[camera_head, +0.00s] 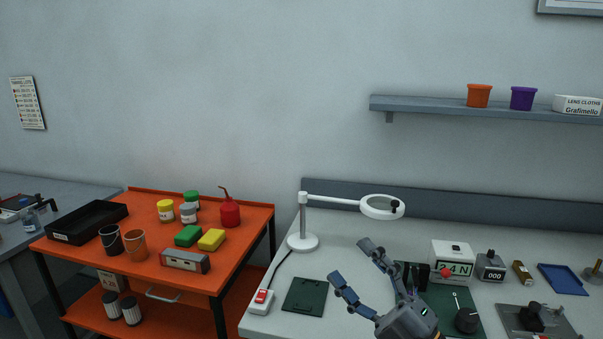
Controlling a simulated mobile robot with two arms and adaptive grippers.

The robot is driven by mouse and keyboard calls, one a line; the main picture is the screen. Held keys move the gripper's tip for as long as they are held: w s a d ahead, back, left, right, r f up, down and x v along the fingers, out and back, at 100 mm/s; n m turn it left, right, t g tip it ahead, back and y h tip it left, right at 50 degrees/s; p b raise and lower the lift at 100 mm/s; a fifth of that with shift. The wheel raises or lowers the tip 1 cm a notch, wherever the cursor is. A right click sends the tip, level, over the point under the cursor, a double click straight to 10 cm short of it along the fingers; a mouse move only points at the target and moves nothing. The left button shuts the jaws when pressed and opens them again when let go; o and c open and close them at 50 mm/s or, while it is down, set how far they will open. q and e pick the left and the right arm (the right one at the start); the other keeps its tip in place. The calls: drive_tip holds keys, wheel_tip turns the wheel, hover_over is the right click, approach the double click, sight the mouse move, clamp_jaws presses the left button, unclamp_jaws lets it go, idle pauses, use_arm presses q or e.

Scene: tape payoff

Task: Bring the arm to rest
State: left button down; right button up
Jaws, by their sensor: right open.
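My right gripper (357,268) comes in from the bottom of the head view. Its two fingers are spread apart and nothing is between them. It is over the front part of the pale workbench (345,240), with a dark green plate (305,297) to its left. A white force gauge box (453,262) reading 24 N with a red knob stands just to its right, on or behind a green mat (468,296). My left gripper is not in the view.
A magnifier lamp (303,242) stands behind the gripper, its ring (382,207) reaching right. A power switch (261,301) lies at the bench's left edge. A counter (490,267) and blue tray (562,279) are at right. An orange cart (225,265) with jars stands left.

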drive_tip(key=d+f+m+t+h, duration=0.2)
drive_tip(key=d+f+m+h, duration=0.9)
drive_tip(key=m+h, duration=0.4)
drive_tip(key=s+d+f+m+g+h, duration=0.25)
drive_tip(key=s+f+m+g, duration=0.2)
drive_tip(key=f, duration=0.55)
drive_tip(key=s+a+f+m+g+y, duration=0.2)
drive_tip(key=s+f+g, duration=1)
drive_tip(key=s+f, duration=0.9)
drive_tip(key=f, duration=1)
drive_tip(key=s+f, duration=0.2)
drive_tip(key=f, duration=0.9)
drive_tip(key=s+d+f+g, duration=0.1)
drive_tip(key=s+f, duration=0.7)
drive_tip(key=s+d+f+g, duration=0.1)
drive_tip(key=s+d+f, duration=0.1)
drive_tip(key=s+f, duration=0.5)
drive_tip(key=shift+s+d+f, duration=0.25)
drive_tip(key=shift+s+f, duration=0.1)
drive_tip(key=shift+s, duration=0.15)
drive_tip(key=shift+n, duration=0.25)
